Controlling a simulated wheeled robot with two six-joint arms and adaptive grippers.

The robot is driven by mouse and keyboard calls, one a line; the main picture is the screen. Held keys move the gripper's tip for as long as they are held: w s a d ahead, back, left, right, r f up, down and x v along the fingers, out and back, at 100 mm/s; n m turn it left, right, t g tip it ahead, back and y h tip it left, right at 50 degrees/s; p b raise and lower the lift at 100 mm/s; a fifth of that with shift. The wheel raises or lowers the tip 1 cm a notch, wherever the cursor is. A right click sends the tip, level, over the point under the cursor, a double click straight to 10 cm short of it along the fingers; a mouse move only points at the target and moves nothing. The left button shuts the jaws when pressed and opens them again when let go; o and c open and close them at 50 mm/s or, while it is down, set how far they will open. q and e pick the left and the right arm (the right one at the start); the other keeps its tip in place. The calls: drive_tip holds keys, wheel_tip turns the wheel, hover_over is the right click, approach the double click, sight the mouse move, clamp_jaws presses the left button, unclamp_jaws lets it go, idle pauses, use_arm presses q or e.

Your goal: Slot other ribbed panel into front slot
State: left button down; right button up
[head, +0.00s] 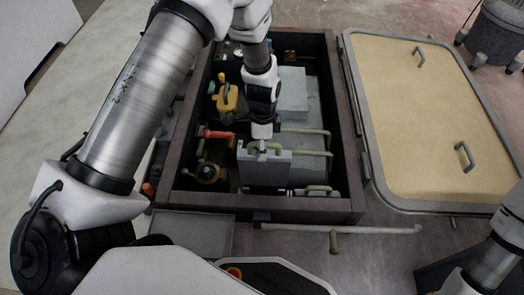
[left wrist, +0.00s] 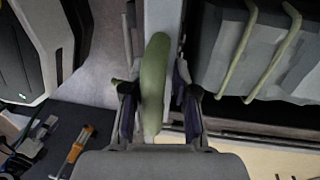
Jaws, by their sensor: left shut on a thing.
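My left gripper (head: 262,142) points down into the dark open-topped compartment and is shut on the green handle of a grey panel (head: 265,170). The panel hangs upright near the compartment's front wall. In the left wrist view the green handle (left wrist: 154,75) lies between the fingers of the left gripper (left wrist: 155,98), with the pale panel edge (left wrist: 160,20) running behind it. The panel's lower edge and any slot below it are hidden, so I cannot tell whether it is seated. My right gripper is out of view.
Grey units with green bar handles (head: 305,130) stand right of the panel. A yellow part (head: 227,97) and a red-handled valve (head: 215,133) are close on its left. The compartment's front rim (head: 290,205) is near. A beige hatch lid (head: 430,110) lies to the right.

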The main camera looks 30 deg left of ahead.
sight(262, 165)
use_arm(q)
wheel_tip(262, 165, down, 8)
drive_tip(key=b, duration=0.6)
drive_tip(key=shift+r, duration=0.1)
drive_tip(key=shift+f, duration=0.55)
drive_tip(key=shift+r, duration=0.1)
drive_tip(key=shift+w+a, duration=0.25)
